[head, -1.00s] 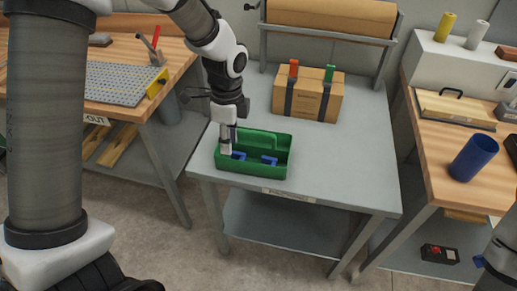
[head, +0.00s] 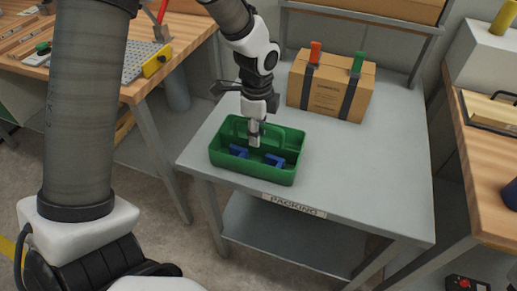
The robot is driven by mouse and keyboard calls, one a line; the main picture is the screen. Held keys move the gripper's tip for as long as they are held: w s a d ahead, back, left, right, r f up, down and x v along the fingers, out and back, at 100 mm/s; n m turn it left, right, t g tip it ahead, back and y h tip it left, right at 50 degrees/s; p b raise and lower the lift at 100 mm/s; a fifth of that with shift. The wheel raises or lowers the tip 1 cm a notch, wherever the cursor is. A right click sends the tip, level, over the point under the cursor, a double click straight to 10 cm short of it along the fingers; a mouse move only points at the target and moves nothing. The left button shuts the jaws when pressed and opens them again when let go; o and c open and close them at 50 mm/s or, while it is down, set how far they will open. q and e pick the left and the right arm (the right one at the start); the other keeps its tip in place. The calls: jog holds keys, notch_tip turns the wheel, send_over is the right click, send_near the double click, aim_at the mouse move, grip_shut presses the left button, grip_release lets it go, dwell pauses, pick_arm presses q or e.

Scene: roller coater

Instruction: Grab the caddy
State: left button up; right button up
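The green caddy (head: 245,168) sits on the grey packing table, with an upright central handle wall (head: 232,128) and blue items (head: 274,160) in its near compartment. My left gripper (head: 254,136) points down into the caddy at about the middle of the handle wall. One pale finger shows in front of the wall. The other finger is hidden, so I cannot tell whether the gripper is closed on the handle. My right gripper is out of view.
The packing table (head: 375,185) has free room right of the caddy. A cardboard box (head: 330,88) with a red and a green clamp stands behind. Wooden workbenches flank the table, the left one bearing a perforated metal plate (head: 136,62).

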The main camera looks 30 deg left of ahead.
pick_arm(q)
notch_tip(320, 180, down, 4)
jog(key=shift+d+f, duration=0.1)
jog(key=shift+d, duration=0.05)
grip_shut()
jog(key=shift+r, duration=0.2)
